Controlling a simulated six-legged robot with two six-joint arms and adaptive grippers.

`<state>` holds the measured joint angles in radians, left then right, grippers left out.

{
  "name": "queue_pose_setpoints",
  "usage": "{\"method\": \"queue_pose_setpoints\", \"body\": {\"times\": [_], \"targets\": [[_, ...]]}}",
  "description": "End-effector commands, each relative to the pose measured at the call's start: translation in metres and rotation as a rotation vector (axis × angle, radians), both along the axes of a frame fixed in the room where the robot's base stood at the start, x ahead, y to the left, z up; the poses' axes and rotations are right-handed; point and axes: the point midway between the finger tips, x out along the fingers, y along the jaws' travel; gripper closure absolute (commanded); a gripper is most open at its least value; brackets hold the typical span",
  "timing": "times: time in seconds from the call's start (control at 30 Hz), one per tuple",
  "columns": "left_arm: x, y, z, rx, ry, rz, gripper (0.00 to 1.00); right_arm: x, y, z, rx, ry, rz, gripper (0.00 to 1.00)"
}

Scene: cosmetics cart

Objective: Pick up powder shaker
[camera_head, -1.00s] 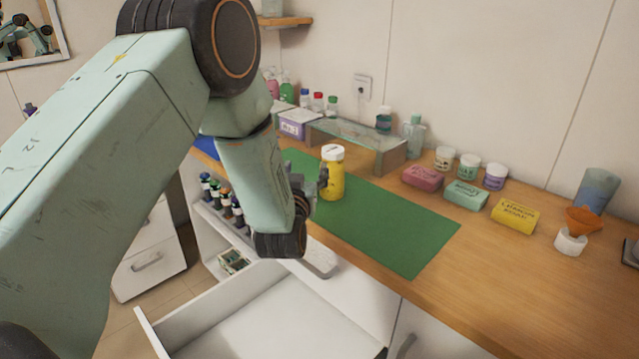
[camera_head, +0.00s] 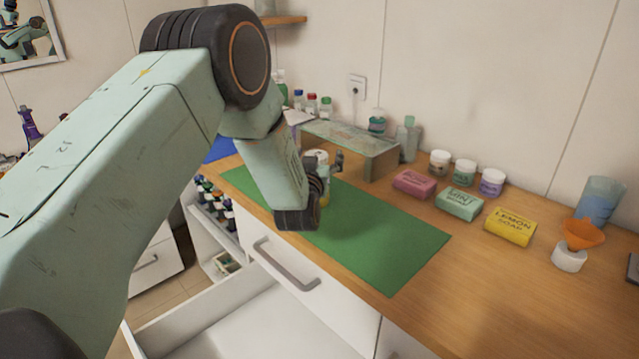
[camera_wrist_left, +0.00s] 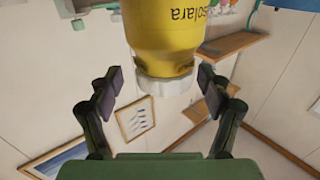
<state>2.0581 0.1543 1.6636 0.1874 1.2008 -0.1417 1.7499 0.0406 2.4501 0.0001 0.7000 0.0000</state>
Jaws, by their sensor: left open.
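The powder shaker (camera_head: 326,197) is a yellow bottle with a white lid, standing upright on the green mat (camera_head: 400,245). In the head view it is mostly hidden behind my left gripper (camera_head: 327,165). In the left wrist view the shaker (camera_wrist_left: 168,28) appears upside down, with its white lid toward the gripper. The fingers of my left gripper (camera_wrist_left: 160,90) are open, one on each side of the lid, with visible gaps. My right gripper is not in view.
A glass-topped riser (camera_head: 385,163) stands behind the mat. Pink (camera_head: 413,184), mint (camera_head: 459,205) and yellow (camera_head: 510,227) soaps lie to the right, with several jars behind them. An open drawer (camera_head: 240,325) is below the counter. The mat's right part is clear.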

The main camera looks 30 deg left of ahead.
Motion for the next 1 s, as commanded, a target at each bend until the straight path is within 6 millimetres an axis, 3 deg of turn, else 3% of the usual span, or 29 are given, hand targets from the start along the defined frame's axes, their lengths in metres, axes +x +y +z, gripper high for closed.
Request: {"method": "queue_pose_setpoints", "body": {"times": [0.23, 1.0], "targets": [[0.0008, 0.0007, -0.0005, -0.001, 0.002, 0.001, 0.22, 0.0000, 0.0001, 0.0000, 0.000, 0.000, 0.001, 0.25], [0.0033, -0.0008, -0.0020, -0.002, 0.005, 0.000, 0.87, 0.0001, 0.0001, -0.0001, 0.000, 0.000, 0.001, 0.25]]}}
